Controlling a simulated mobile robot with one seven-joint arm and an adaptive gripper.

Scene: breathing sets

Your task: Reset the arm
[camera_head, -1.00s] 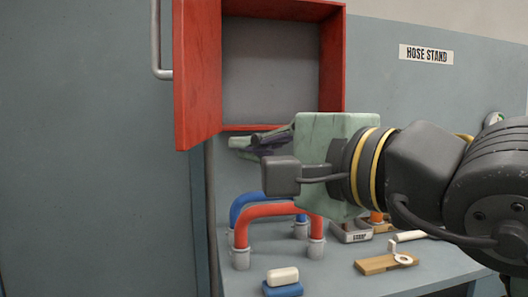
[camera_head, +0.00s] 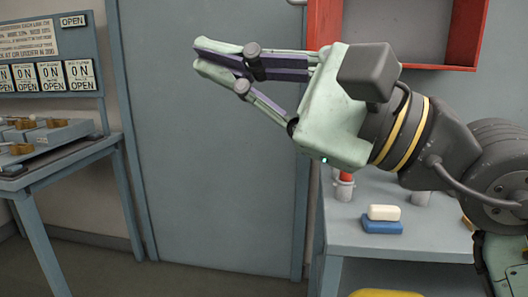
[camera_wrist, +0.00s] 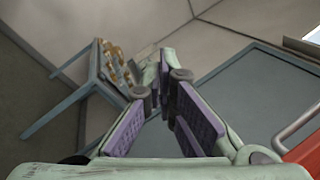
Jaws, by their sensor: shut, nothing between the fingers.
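My gripper (camera_head: 205,58) is held up in front of a blue-grey door, pointing left in the head view. Its fingers are shut with nothing between them. In the wrist view, the purple-padded fingers (camera_wrist: 165,80) come together near the middle of the picture. My arm reaches in from the right, above the table with the soap.
A red cabinet (camera_head: 468,35) is at upper right. A grey-blue table (camera_head: 400,245) below it carries a cream bar (camera_head: 384,212) on a blue block (camera_head: 381,227). A switch table (camera_head: 65,165) with OPEN signs stands left. The door (camera_head: 215,180) front looks clear.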

